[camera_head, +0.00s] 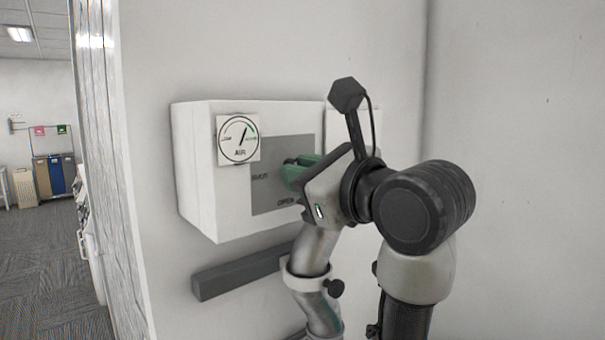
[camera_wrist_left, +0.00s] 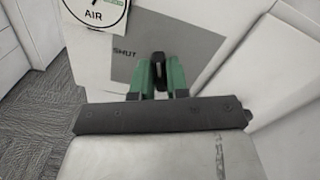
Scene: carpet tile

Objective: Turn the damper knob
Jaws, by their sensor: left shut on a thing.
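The damper control is a white box (camera_head: 196,165) on the wall, with a grey plate (camera_head: 268,192) on its front that carries the words SHUT and OPEN. A round AIR dial (camera_head: 239,139) sits at the box's upper left, its needle pointing up and right. My left gripper (camera_head: 292,168) has green fingers and is at the plate. In the left wrist view the two green fingers (camera_wrist_left: 159,76) are shut on the dark damper knob (camera_wrist_left: 158,66). The knob stands upright in that view. In the head view the gripper hides most of the knob. My right gripper is not in view.
A dark grey bar (camera_head: 240,273) runs along the wall below the box. A pipe (camera_head: 312,250) with a collar stands under the box. Bins (camera_head: 55,175) stand far back at left, past the wall's edge, over open carpet.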

